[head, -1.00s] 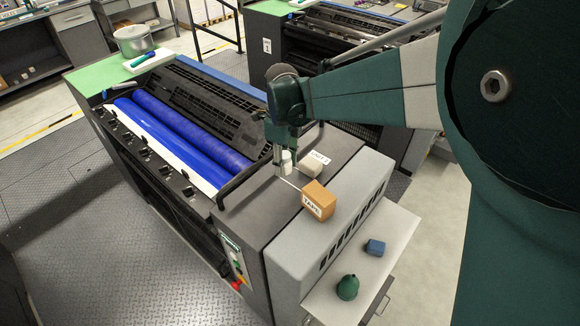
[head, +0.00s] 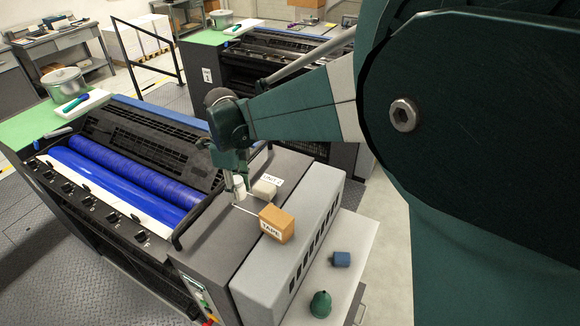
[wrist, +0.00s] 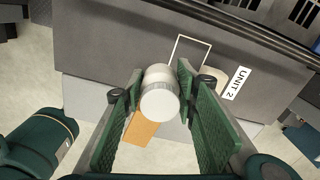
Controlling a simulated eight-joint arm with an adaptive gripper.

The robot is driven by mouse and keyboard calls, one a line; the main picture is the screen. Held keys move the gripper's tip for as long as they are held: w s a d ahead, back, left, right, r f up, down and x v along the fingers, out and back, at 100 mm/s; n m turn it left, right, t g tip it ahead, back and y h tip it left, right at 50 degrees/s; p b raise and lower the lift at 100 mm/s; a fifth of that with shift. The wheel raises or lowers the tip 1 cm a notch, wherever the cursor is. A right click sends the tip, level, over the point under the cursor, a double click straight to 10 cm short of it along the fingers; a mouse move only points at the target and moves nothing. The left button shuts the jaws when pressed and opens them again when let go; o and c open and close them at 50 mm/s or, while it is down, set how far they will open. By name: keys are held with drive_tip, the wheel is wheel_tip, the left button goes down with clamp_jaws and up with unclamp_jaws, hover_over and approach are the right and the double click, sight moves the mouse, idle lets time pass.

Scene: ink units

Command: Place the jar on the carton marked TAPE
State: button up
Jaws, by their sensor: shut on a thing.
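The jar (head: 239,187) is a small white cylinder, held upright between the fingers of my gripper (head: 236,182). In the wrist view the jar (wrist: 160,98) sits between the green pads of my gripper (wrist: 161,92), which is shut on it. The orange-brown carton marked TAPE (head: 278,224) stands on the machine's top, to the right of and nearer than the jar in the head view. In the wrist view the carton (wrist: 141,131) shows partly behind the jar and left finger. The jar is apart from the carton.
A beige block (head: 264,190) stands beside the UNIT 2 label (head: 271,180), close to the jar. A white outline (wrist: 191,39) marks the machine top. A blue block (head: 341,260) and green funnel-like piece (head: 320,305) rest on the side shelf. Blue rollers (head: 120,170) lie left.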

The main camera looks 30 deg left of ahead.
wheel_tip(320, 180, up, 8)
drive_tip(key=n, duration=0.2)
hover_over(275, 216)
drive_tip(key=shift+w+r, duration=0.1)
drive_tip(key=shift+r, duration=0.1)
drive_tip(key=shift+f+p, duration=0.3)
drive_tip(key=shift+f, duration=2.6)
drive_tip(key=shift+f, duration=0.1)
drive_tip(key=shift+f, duration=2)
drive_tip(key=shift+f, duration=0.15)
drive_tip(key=o, duration=0.9)
drive_tip(key=shift+r, duration=0.2)
